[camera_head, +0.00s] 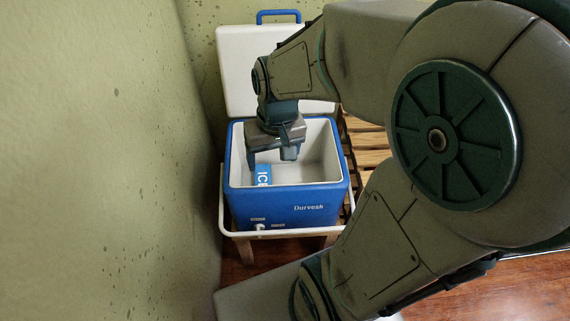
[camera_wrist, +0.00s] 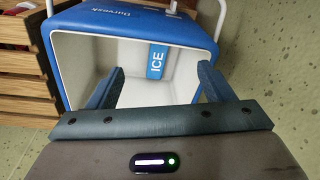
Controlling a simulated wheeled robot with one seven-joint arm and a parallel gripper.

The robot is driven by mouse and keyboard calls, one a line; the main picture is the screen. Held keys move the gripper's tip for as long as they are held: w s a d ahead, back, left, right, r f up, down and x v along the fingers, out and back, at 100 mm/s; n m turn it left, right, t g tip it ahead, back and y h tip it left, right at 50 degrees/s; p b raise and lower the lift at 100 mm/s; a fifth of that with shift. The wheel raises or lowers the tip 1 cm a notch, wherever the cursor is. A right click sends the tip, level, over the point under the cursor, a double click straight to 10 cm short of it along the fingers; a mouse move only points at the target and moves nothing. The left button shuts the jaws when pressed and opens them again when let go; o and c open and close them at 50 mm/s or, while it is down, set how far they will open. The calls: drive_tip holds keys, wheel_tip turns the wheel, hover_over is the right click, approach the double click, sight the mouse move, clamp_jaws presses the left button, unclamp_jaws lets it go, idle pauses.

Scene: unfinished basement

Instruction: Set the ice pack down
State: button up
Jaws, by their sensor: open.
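The ice pack (camera_head: 264,175) is a blue block with white "ICE" lettering. It is inside the blue cooler (camera_head: 290,207), near the inner side of its front wall, and the front rim hides its lower part in the head view. The wrist view shows the ice pack (camera_wrist: 157,61) against the white lining; I cannot tell whether it lies flat or leans. My gripper (camera_head: 271,160) points down into the cooler's opening. In the wrist view my gripper (camera_wrist: 160,70) has its fingers wide apart, with nothing held between them. The ice pack appears beyond the fingertips, apart from them.
The cooler's white lid (camera_head: 237,75) stands open behind it. A slatted wooden stand (camera_head: 366,148) is under and beside the cooler. A green wall (camera_head: 110,150) is close on the left. The cooler's white carry handle (camera_head: 285,233) hangs down in front.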

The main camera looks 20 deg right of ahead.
drive_tip(key=shift+n+h, duration=0.3)
drive_tip(key=shift+n, duration=0.1)
drive_tip(key=s, duration=0.1)
drive_tip(key=s+r, duration=0.1)
drive_tip(key=s, duration=0.1)
drive_tip(key=s+r, duration=0.1)
drive_tip(key=s, duration=0.1)
drive_tip(key=shift+s+d+r, duration=0.1)
drive_tip(key=shift+d, duration=0.25)
